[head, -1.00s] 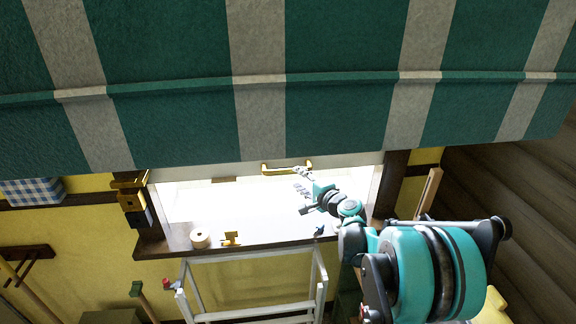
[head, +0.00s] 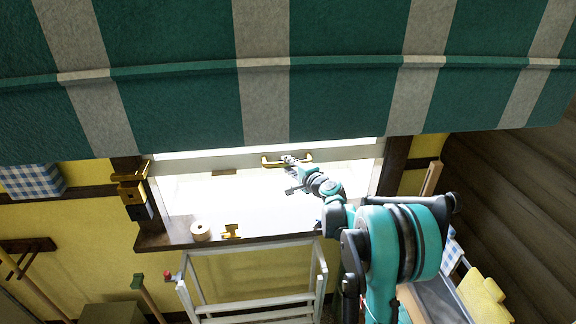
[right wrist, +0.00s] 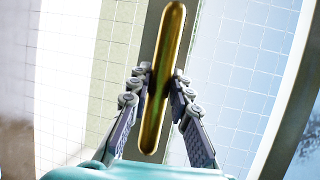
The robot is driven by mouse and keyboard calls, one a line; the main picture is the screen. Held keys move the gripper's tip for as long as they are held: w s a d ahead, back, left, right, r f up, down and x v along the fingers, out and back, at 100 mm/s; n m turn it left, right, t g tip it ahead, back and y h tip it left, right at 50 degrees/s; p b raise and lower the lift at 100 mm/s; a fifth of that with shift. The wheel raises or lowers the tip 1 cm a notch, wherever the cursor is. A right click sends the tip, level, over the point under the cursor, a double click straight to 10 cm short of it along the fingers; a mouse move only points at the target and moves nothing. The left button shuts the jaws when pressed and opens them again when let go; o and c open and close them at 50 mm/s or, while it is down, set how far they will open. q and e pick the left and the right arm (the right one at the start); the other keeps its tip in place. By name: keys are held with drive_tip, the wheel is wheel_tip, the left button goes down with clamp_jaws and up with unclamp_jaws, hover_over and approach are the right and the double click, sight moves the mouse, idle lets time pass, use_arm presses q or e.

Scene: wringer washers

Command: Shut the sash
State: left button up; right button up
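The sash (head: 195,166) is a pale window frame under the striped awning. Its bottom rail stands well above the sill (head: 262,241), with a bright gap below it. A brass bar handle (head: 307,158) is fixed on the rail. My right gripper (head: 289,160) reaches up to the handle from the lower right. In the right wrist view, its two fingers (right wrist: 162,74) close in on both sides of the brass handle (right wrist: 166,40) and appear to touch it. The handle hides part of the contact. My left gripper is not in view.
A white roll (head: 201,230) and a small brass piece (head: 231,231) stand on the sill below the sash. A pale frame stand (head: 255,310) is in front of the window. The green and grey awning (head: 340,100) hangs above. Yellow wall lies on both sides.

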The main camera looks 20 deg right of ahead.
clamp_jaws()
drive_tip(key=shift+f, duration=0.1)
drive_tip(key=shift+f+b, duration=0.25)
drive_tip(key=shift+b, duration=0.05)
wheel_tip(320, 180, down, 25)
drive_tip(key=b, duration=1.8)
drive_tip(key=shift+a+r, duration=0.1)
drive_tip(key=shift+r, duration=0.05)
drive_tip(key=shift+f+b, duration=0.4)
drive_tip(key=shift+f, duration=0.2)
drive_tip(key=shift+s, duration=0.15)
